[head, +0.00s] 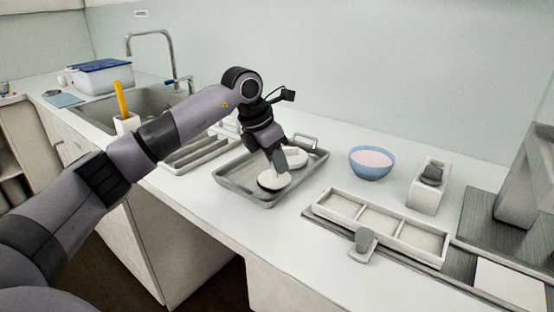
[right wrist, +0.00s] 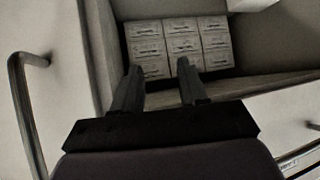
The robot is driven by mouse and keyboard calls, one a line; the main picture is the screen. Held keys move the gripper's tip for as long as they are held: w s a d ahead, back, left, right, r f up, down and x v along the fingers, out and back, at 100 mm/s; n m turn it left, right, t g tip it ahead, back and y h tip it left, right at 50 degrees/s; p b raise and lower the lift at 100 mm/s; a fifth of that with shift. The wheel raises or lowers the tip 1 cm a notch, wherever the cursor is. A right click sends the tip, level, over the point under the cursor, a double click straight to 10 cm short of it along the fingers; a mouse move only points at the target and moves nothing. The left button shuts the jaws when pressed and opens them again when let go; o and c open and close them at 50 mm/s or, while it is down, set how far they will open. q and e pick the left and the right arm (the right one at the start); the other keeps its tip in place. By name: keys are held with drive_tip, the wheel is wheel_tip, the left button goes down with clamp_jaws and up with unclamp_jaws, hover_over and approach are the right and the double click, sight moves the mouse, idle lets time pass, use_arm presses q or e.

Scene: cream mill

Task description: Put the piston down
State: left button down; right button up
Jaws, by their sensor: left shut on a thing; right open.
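The piston (head: 273,181) is a white disc with a short upright stem, low in the grey metal tray (head: 232,187) on the counter. My left gripper (head: 279,162) points down from above and is shut on the stem. Whether the disc touches the tray floor I cannot tell. A second white round piece (head: 296,155) lies behind it in the same tray, partly hidden by the gripper. My right gripper (right wrist: 158,88) is open and empty in the right wrist view, its two fingers apart.
A blue bowl with pink contents (head: 372,164) stands right of the tray. The sink (head: 150,103) is at left. White drawer-like boxes (right wrist: 180,48) sit beyond my right gripper.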

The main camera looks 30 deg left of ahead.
use_arm(q)
drive_tip(key=c, duration=1.1)
unclamp_jaws()
drive_tip(key=shift+v, duration=6.05)
